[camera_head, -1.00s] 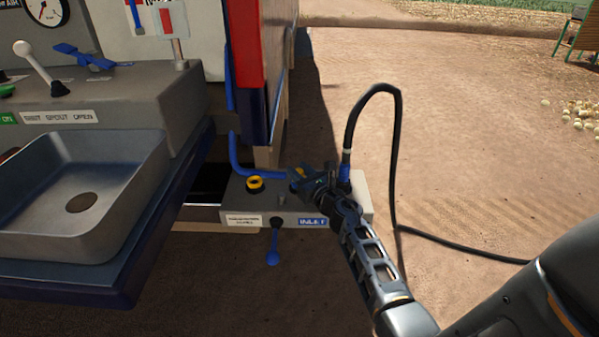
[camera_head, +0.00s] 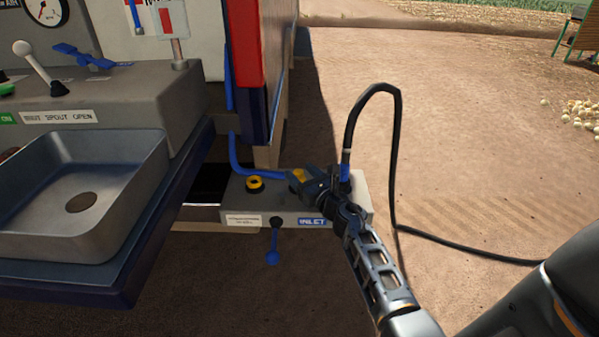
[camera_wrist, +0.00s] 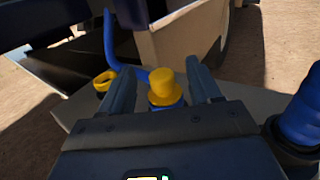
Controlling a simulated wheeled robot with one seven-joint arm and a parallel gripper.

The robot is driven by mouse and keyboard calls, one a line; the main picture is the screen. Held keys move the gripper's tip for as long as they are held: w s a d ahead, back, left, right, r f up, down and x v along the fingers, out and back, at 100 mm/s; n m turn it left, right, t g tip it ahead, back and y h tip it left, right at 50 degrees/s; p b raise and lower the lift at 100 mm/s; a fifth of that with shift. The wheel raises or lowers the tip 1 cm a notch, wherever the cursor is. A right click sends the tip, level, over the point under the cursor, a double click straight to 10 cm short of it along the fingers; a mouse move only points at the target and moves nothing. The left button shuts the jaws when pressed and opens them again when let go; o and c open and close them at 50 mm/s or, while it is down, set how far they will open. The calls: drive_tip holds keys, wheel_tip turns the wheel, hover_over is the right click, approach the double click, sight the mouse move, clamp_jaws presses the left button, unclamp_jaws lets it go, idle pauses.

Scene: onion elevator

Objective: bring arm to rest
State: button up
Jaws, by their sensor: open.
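My gripper (camera_head: 303,180) is over the grey inlet box (camera_head: 350,212), at the end of my outstretched arm. In the wrist view its two fingers stand apart (camera_wrist: 163,84), one on each side of a yellow cap (camera_wrist: 163,82) on a blue fitting. The cap also shows in the head view (camera_head: 299,174), partly hidden by my gripper. I cannot tell whether a finger touches it. A yellow ring with a dark middle (camera_head: 254,184) is on the box left of my gripper.
A black hose (camera_head: 397,150) arches up from a blue connector (camera_wrist: 297,115) close beside my gripper and runs right across the ground. A blue lever (camera_head: 272,256) hangs at the box front. A grey basin (camera_head: 85,235) stands left. Open dirt ground (camera_head: 480,110) lies right.

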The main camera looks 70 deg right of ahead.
drive_tip(key=v, duration=0.6)
drive_tip(key=shift+s+a, duration=0.1)
drive_tip(key=shift+s, duration=0.05)
drive_tip(key=s+a+r+m+t+y+p, duration=0.15)
drive_tip(key=a+m, duration=0.25)
drive_tip(key=a, duration=0.4)
drive_tip(key=s+a+r+m+y, duration=0.1)
drive_tip(key=s+a+m+y, duration=0.2)
drive_tip(key=a, duration=0.5)
drive_tip(key=s+a+r+m+t+y+p, duration=0.1)
drive_tip(key=s+a+m, duration=0.3)
drive_tip(key=a, duration=0.5)
drive_tip(key=s+a+r+m+g+y+p, duration=0.2)
drive_tip(key=s+a+r+m+y, duration=0.3)
drive_tip(key=s+a+r+m, duration=0.8)
drive_tip(key=m, duration=0.5)
drive_tip(key=shift+a, duration=0.25)
drive_tip(key=shift+g, duration=0.25)
